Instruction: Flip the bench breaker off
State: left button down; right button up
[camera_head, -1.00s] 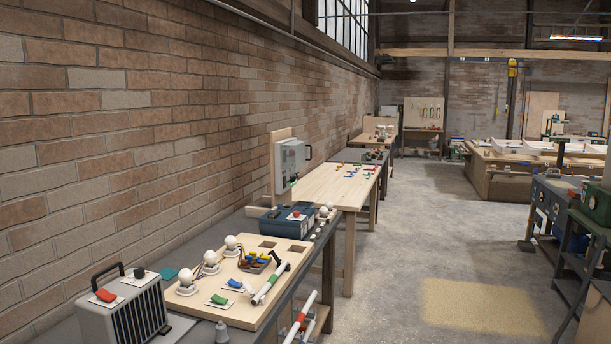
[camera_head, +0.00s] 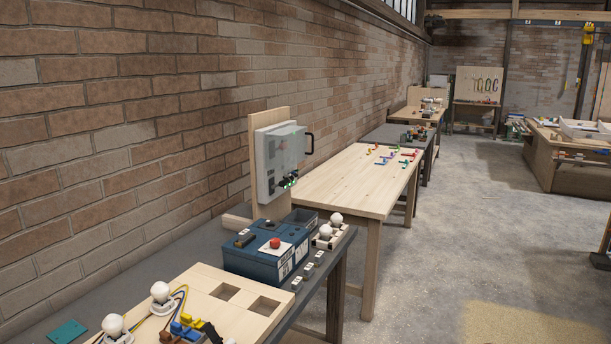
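A grey electrical box (camera_head: 280,160) with a clear cover and a dark handle on its right side is fixed to an upright wooden board (camera_head: 257,150) at the back of the bench. Small dark parts with green lights (camera_head: 288,181) show at its lower edge; they may be breakers, but I cannot make out their lever positions. No bench breaker is clearly readable at this distance. Neither of my grippers shows in the head view.
A blue box (camera_head: 262,258) with a red button stands in front of the grey box. A wooden board (camera_head: 215,290) with white bulbs lies at the near end of the dark bench. A wooden table (camera_head: 345,185) with coloured pieces stands beyond. Open floor (camera_head: 440,260) lies to the right.

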aim_at(281, 183)
jog(key=i+l+u, duration=0.1)
jog(key=i+l, duration=0.15)
jog(key=l, duration=0.15)
jog(key=i+l+u, duration=0.1)
jog(key=i+l, duration=0.2)
jog(key=i+l+u, duration=0.1)
jog(key=l, duration=0.4)
jog(key=i+l+u, duration=0.15)
jog(key=i+l, duration=0.2)
jog(key=i+l+u, duration=0.1)
jog(key=l, duration=0.45)
jog(key=i+l+u, duration=0.1)
jog(key=i+l, duration=0.2)
jog(key=l, duration=0.15)
jog(key=i+l+u, duration=0.1)
jog(key=l, duration=0.4)
jog(key=i+l+u, duration=0.1)
jog(key=l, duration=0.4)
jog(key=i, duration=0.1)
